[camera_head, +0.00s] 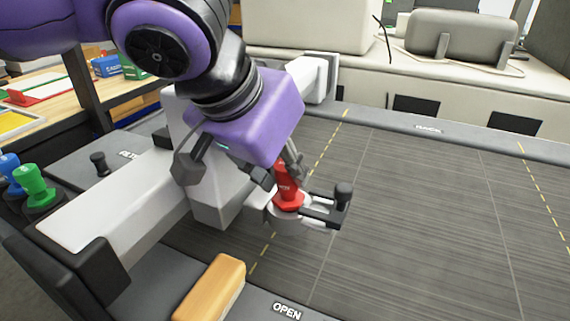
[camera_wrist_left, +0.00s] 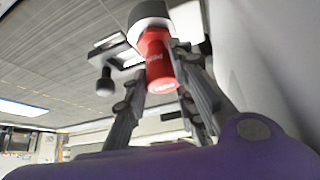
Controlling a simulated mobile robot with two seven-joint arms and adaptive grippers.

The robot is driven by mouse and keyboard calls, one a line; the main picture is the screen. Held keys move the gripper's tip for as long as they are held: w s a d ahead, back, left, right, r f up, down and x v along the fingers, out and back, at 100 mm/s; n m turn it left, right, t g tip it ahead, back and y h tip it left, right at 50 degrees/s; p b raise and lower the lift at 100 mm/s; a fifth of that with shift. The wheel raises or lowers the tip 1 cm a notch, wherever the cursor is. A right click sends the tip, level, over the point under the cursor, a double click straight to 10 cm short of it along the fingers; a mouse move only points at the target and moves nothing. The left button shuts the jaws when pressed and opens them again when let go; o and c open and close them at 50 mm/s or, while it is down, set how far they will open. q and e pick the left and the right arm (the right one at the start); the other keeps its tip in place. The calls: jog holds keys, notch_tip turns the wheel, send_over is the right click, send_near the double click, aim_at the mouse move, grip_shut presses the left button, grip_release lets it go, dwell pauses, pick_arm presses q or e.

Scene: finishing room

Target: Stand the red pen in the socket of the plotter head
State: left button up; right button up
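The red pen (camera_head: 288,190) stands roughly upright at the plotter head (camera_head: 215,200), its wide red collar at the pale ring of the socket (camera_head: 290,220). It also shows in the left wrist view (camera_wrist_left: 158,62), its far end meeting the pale and dark ring. I cannot tell how deep it sits. My left gripper (camera_head: 279,172) comes from above, one finger on each side of the pen, and appears shut on it. Its fingers also show in the left wrist view (camera_wrist_left: 160,75). A black-knobbed lever (camera_head: 343,195) is beside the socket. My right gripper is not in view.
A green pen (camera_head: 35,183) and a blue pen (camera_head: 10,172) stand in a holder at the left. An orange-tan block (camera_head: 212,288) lies on the front edge beside the "OPEN" label. The dark plotter bed (camera_head: 430,220) is clear to the right.

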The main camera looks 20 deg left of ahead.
pick_arm(q)
jog(key=o, duration=0.4)
jog(key=shift+o, duration=0.2)
jog(key=v, duration=1.2)
